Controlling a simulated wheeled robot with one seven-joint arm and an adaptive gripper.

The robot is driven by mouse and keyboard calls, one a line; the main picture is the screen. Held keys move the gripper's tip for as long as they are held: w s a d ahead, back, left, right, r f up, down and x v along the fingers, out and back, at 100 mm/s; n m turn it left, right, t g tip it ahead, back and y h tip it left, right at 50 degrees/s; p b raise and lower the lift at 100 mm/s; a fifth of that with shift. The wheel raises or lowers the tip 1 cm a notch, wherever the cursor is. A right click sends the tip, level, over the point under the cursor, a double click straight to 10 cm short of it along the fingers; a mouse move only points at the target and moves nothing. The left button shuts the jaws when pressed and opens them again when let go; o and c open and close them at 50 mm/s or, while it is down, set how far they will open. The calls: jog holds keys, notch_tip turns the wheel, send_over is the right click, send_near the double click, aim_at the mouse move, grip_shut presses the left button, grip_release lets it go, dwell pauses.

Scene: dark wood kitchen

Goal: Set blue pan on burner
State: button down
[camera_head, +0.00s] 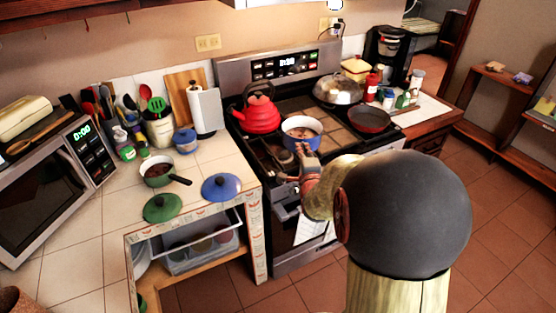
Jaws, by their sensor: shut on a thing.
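The blue pan (301,138), with a pale inside and something brown in it, is over the front left part of the stove top (322,113). I cannot tell whether its base touches the stove or is held just above it. My gripper (306,152) is at the near side of the pan and shut on it. The fingertips and the pan's handle are small and mostly hidden by my arm, which reaches in from the lower right.
A red kettle (261,113) stands at the stove's back left. A lidded pan (338,88) and a red pan (369,120) stand to the right. A blue lid (221,187), a green lid (162,208) and a green pot (157,172) are on the left counter.

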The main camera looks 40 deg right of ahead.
aim_at(289, 143)
jog(key=w+f, duration=0.1)
jog(key=w, duration=0.3)
jog(key=w+f+b, duration=0.1)
jog(key=w, duration=0.1)
jog(key=shift+d+f, duration=0.1)
jog(key=shift+f, duration=0.2)
jog(key=shift+w+d+f+b, duration=0.1)
jog(key=shift+w+f+b, duration=0.4)
jog(key=shift+w+f, duration=0.75)
jog(key=shift+w+d+f+b, duration=0.15)
jog(key=shift+w+f+b, duration=0.45)
jog(key=shift+f, duration=1.15)
jog(key=shift+w+d+f+b, duration=0.1)
jog(key=shift+w+f+b, duration=0.35)
jog(key=shift+w+f, duration=0.8)
jog(key=shift+s+f, duration=0.3)
jog(key=shift+f, duration=0.1)
jog(key=c, duration=1.9)
grip_release()
jog(key=shift+f, duration=0.1)
jog(key=shift+o, duration=0.3)
